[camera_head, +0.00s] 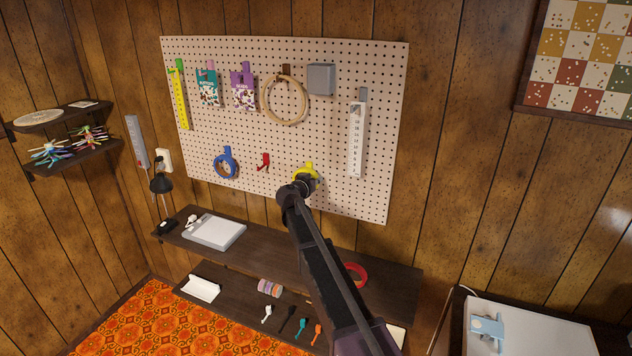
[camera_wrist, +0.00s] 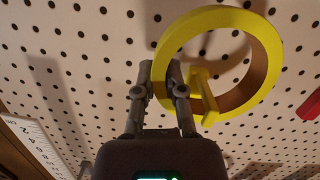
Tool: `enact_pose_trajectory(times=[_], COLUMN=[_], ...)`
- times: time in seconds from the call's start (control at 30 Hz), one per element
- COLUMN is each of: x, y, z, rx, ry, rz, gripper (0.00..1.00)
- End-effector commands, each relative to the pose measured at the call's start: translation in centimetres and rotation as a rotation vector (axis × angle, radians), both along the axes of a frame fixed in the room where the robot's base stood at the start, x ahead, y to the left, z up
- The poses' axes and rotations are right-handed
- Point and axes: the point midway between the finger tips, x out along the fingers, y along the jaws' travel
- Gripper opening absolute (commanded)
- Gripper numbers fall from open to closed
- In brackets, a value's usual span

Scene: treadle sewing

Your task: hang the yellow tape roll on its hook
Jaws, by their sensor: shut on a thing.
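The yellow tape roll (camera_wrist: 264,48) is a flat ring close to the pegboard in the wrist view. My gripper (camera_wrist: 168,75) is shut on the rim of the roll at its left side in that view. A yellow hook (camera_wrist: 200,88) on the board shows inside the roll's opening, and its end overlaps the lower rim. Whether the roll rests on the hook is unclear. In the head view, my gripper (camera_head: 302,183) is at the lower middle of the board and hides most of the roll; some yellow (camera_head: 310,170) shows above it.
The pegboard (camera_head: 225,120) carries a blue tape roll (camera_head: 226,163), a red hook (camera_head: 264,161), a wooden hoop (camera_head: 284,100), a grey box (camera_head: 321,79) and a white ruler (camera_head: 356,140). A dark shelf (camera_head: 275,250) below holds a red roll (camera_head: 356,274).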

Motion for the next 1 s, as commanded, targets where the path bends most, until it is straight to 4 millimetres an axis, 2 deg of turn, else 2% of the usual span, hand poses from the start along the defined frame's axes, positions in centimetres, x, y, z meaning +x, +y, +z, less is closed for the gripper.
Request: enact_pose_trajectory(times=[1.0], x=[0.0], y=[0.0], z=[-1.1], rx=[0.0], ry=[0.0], rz=[0.0], gripper=[0.0])
